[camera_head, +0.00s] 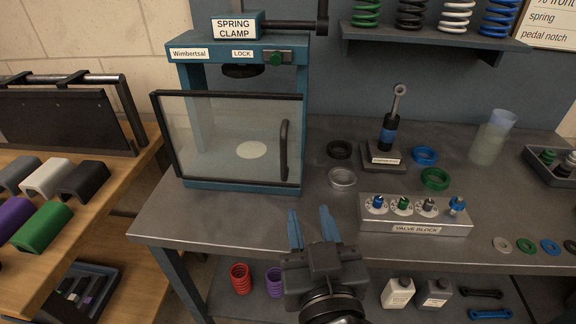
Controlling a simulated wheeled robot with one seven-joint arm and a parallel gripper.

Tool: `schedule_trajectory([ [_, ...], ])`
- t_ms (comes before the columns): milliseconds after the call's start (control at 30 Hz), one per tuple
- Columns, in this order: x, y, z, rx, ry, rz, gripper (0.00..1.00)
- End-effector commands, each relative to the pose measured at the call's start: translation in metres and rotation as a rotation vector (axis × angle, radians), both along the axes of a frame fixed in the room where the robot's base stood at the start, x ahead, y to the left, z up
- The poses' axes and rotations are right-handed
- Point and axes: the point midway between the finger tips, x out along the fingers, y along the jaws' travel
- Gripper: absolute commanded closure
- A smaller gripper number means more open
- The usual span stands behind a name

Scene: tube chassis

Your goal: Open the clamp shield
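The spring clamp (190,72) is a blue frame at the left of the grey workbench. Its clamp shield (215,135) is a clear panel with a black frame, standing across the front of the clamp. It appears closed, though its left edge juts out past the frame. A black vertical handle (284,150) is on the shield's right side. My gripper (310,228) is below and right of the handle, in front of the bench's front edge. Its two blue fingers are apart with nothing between them.
A valve block (415,228) with several coloured valves stands right of my gripper. Behind it are a shock absorber on a stand (388,135) and several rings. A shelf with springs (435,40) hangs above. A wooden table (85,215) with coloured grips is at left.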

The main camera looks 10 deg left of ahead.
Motion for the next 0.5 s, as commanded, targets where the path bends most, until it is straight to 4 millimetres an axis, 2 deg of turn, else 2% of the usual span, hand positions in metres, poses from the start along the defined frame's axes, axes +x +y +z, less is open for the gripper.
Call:
schedule_trajectory([
  [33,0.006,0.013,0.011,0.017,-0.013,-0.003,0.62],
  [200,0.015,0.03,0.029,0.046,-0.031,-0.019,0.62],
  [367,0.026,0.034,0.032,0.05,-0.033,-0.024,0.62],
  [500,0.046,0.037,0.033,0.051,-0.031,-0.024,0.62],
])
